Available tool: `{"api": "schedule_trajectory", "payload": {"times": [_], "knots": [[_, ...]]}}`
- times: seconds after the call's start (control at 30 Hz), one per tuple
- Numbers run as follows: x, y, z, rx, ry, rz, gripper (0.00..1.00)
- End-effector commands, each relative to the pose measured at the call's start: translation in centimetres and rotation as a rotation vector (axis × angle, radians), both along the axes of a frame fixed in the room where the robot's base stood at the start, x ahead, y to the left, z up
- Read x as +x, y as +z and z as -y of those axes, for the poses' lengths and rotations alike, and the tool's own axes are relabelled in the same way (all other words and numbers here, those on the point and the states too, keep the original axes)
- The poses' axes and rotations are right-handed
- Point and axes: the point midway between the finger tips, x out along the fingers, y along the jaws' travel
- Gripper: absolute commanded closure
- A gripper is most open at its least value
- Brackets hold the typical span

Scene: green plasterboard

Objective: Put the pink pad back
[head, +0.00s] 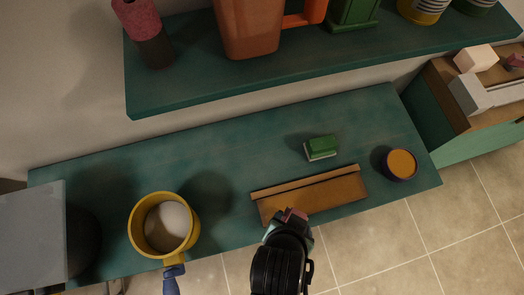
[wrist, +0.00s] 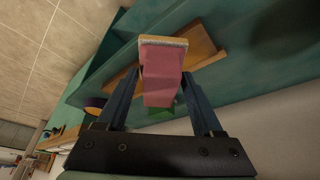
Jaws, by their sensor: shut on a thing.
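My gripper (head: 289,216) is over the front edge of the green bench, shut on the pink pad. Only a small part of the pink pad (head: 296,213) shows in the head view. In the wrist view the pink pad (wrist: 162,72) stands between the two fingers, with a pale layer at its far end. A brown wooden tray (head: 335,194) with a raised back strip lies just beyond my gripper, which overlaps its front edge in the picture. Whether the pad touches the tray, I cannot tell. A green pad (head: 321,146) with a pale underside lies behind the tray.
A purple jar with an orange top (head: 400,163) stands right of the tray. A yellow pot (head: 137,225) holding a whitish round thing is at left, near a grey box (head: 33,230). An upper shelf (head: 190,78) overhangs the back. The bench's middle left is clear.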

Motion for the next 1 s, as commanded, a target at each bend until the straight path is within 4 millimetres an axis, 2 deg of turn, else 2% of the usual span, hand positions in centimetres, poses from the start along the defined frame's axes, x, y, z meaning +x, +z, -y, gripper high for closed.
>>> {"api": "schedule_trajectory", "payload": {"times": [0.1, 0.8, 0.87, 0.9, 1.0], "knots": [[2.5, 0.5, -0.8, 0.000, 0.002, 0.008, 0.77], [17.1, 0.4, -5.5, -0.001, 0.001, 0.004, 0.77], [18.1, 0.4, -5.8, -0.002, 0.001, 0.003, 0.77], [17.8, -0.7, -5.8, -0.002, 0.000, -0.003, 0.77], [17.7, -2.2, -5.7, -0.001, -0.001, -0.002, 0.77]]}}
